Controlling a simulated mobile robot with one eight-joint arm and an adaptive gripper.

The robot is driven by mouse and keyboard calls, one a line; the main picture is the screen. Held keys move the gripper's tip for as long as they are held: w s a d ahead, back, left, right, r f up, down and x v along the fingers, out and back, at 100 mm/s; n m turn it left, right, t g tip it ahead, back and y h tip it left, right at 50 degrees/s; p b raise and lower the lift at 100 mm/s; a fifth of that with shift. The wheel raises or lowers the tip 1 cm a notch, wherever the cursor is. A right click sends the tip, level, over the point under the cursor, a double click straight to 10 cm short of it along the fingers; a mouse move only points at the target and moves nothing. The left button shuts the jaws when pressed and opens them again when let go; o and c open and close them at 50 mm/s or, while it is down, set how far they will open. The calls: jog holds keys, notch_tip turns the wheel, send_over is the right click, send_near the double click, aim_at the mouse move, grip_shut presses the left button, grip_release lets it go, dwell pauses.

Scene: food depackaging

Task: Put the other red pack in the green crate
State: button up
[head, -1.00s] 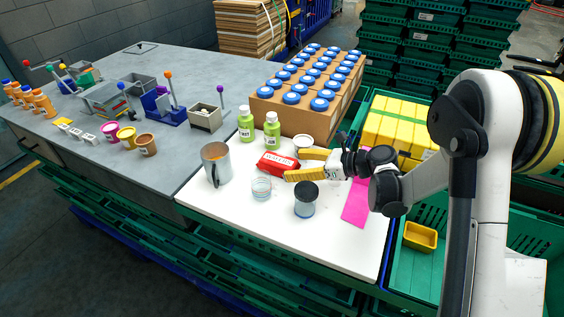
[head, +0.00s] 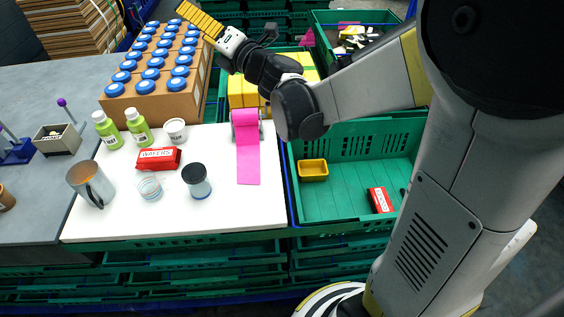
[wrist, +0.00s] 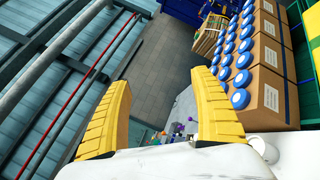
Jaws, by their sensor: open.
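A red pack labelled WAFERS (head: 158,159) lies on the white tabletop (head: 215,215), between a clear glass and two green bottles. A second red pack (head: 380,200) lies on the floor of the green crate (head: 335,208), on its right side. My gripper (head: 197,18) is raised high at the top of the head view, apart from both packs. In the wrist view its yellow fingers (wrist: 162,85) stand wide apart with nothing between them. Neither red pack shows in the wrist view.
A yellow tub (head: 313,170) sits in the green crate at its left. A metal mug (head: 90,183), a glass (head: 149,186) and a dark-lidded jar (head: 196,180) stand near the WAFERS pack. Boxes with blue-lidded jars (head: 160,95) stand behind. A pink strip (head: 248,150) lies to the right.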

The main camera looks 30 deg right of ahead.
jog(key=s+d+f+m+g+h, duration=0.25)
jog(key=s+d+m+h, duration=0.8)
jog(key=m, duration=0.75)
jog(key=s+f+m+g, duration=0.4)
jog(key=s+f+m, duration=0.3)
jog(key=s+f, duration=0.1)
jog(key=shift+s+d+f+g+y, duration=0.2)
jog(key=shift+s+g+y, duration=0.15)
jog(key=shift+s, duration=0.55)
jog(key=shift+o, duration=0.7)
jog(key=s+a+f+m+g+y, duration=0.2)
jog(key=s+a+f+m+g, duration=0.2)
jog(key=s+f, duration=0.3)
jog(key=s+a, duration=0.1)
jog(key=s, duration=0.3)
jog(key=shift+f, duration=0.25)
jog(key=shift+w, duration=0.1)
